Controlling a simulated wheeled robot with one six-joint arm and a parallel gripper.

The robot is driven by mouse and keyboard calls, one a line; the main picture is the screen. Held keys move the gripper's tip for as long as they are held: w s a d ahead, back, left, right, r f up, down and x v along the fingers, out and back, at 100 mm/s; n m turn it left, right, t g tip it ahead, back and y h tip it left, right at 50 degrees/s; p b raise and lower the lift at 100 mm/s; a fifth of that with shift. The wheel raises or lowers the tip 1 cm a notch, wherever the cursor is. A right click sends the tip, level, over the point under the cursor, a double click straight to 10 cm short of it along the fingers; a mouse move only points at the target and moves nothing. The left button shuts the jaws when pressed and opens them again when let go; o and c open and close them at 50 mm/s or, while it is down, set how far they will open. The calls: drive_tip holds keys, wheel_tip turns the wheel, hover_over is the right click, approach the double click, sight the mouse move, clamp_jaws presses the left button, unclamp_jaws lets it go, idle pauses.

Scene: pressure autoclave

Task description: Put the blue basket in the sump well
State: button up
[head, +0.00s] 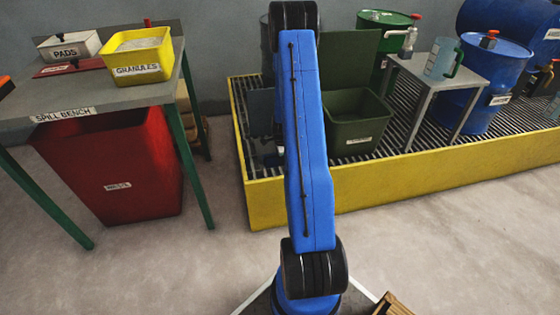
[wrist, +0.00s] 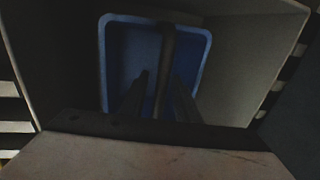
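The blue basket (wrist: 116,62) shows in the wrist view, seen from above, with a dark bar-like handle (wrist: 168,45) across its middle. It is inside a grey-walled, box-like space (wrist: 240,75) with striped grating on both sides; this looks like the sump well. My gripper (wrist: 161,76) points down over the basket. Its two dark fingers are apart, one on each side of the handle, with gaps visible. Whether the basket rests on the bottom is too dark to tell. In the head view my arm hides the gripper and the basket.
A yellow-edged bund (head: 400,172) with grating holds a green bin (head: 352,128), a small table (head: 440,80) with a jug (head: 440,58), and drums (head: 488,70). At left stand the spill bench (head: 110,88) and a red bin (head: 115,170). The foreground floor is mostly clear.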

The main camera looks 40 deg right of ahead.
wheel_tip(320, 180, up, 12)
drive_tip(key=s+a, duration=0.1)
drive_tip(key=s, duration=0.1)
drive_tip(key=s+a+r+n+t, duration=0.1)
drive_tip(key=s+a+r+n, duration=0.1)
drive_tip(key=a+r+n, duration=0.7)
drive_tip(key=s+a+r+n, duration=0.2)
drive_tip(key=s+a+r, duration=0.1)
drive_tip(key=a+r, duration=1.15)
drive_tip(key=s+a+r+n, duration=0.3)
drive_tip(key=s+a+n, duration=0.1)
drive_tip(key=s, duration=0.4)
drive_tip(key=s+a+r+n+t, duration=0.1)
drive_tip(key=s+a+r+n, duration=0.2)
drive_tip(key=s+a+n, duration=0.2)
drive_tip(key=s+a+r+n+t+y, duration=0.1)
drive_tip(key=s+a+r+n, duration=0.2)
drive_tip(key=s+a, duration=0.4)
drive_tip(key=s+n, duration=0.1)
drive_tip(key=s, duration=0.2)
drive_tip(key=shift+s+a+r, duration=0.35)
drive_tip(key=shift+r, duration=0.05)
